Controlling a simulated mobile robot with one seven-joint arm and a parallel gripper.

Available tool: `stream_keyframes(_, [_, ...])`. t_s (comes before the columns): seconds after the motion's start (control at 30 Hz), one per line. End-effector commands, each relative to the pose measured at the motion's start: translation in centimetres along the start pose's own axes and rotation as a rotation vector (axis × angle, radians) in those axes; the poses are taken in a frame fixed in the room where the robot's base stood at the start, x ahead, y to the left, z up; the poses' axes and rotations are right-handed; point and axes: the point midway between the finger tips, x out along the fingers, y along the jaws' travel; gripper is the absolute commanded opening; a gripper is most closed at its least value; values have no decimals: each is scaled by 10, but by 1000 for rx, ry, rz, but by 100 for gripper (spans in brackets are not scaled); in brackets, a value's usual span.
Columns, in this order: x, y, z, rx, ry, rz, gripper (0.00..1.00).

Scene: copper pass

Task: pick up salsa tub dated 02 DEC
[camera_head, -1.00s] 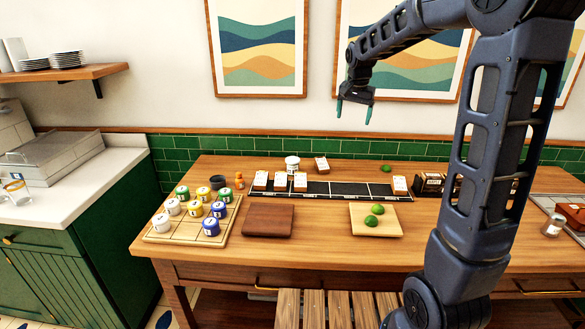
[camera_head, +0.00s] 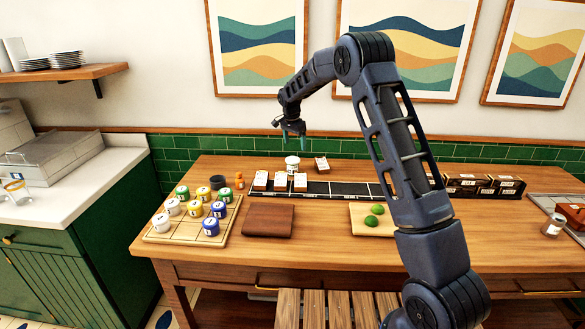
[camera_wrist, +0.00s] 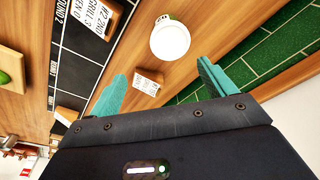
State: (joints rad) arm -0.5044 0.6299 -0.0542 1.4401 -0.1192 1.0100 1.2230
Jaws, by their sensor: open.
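Several small tubs with green, white, yellow and blue lids stand on a light wooden tray (camera_head: 159,237) at the left of the table, such as a yellow-lidded tub (camera_head: 196,208) and a blue-lidded tub (camera_head: 211,226). Another white tub (camera_head: 292,163) stands apart at the back; a white round top in the wrist view (camera_wrist: 170,40) appears to be it. Date labels are too small to read, so I cannot tell which is 02 DEC. My gripper (camera_head: 290,133) is open and empty, above the back of the table; its teal fingers also show in the wrist view (camera_wrist: 161,70).
White-faced cards on wooden blocks (camera_head: 281,181) stand along a black strip (camera_head: 345,188). A loose card (camera_head: 321,163) is behind it.

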Motion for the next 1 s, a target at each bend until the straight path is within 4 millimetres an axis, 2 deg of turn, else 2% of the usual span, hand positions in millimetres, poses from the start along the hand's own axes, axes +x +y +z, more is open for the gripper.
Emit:
stream_keyframes(0.1, [16, -15, 7, 14, 2, 8, 83])
stream_keyframes(0.23, [24, -20, 10, 24, 3, 11, 83])
stream_keyframes(0.37, [33, -21, 10, 25, 2, 12, 83])
stream_keyframes(0.63, [70, -20, 10, 24, 1, 13, 83])
stream_keyframes(0.87, [84, -20, 10, 24, 2, 11, 83])
stream_keyframes(1.0, [99, -20, 9, 24, 1, 13, 83])
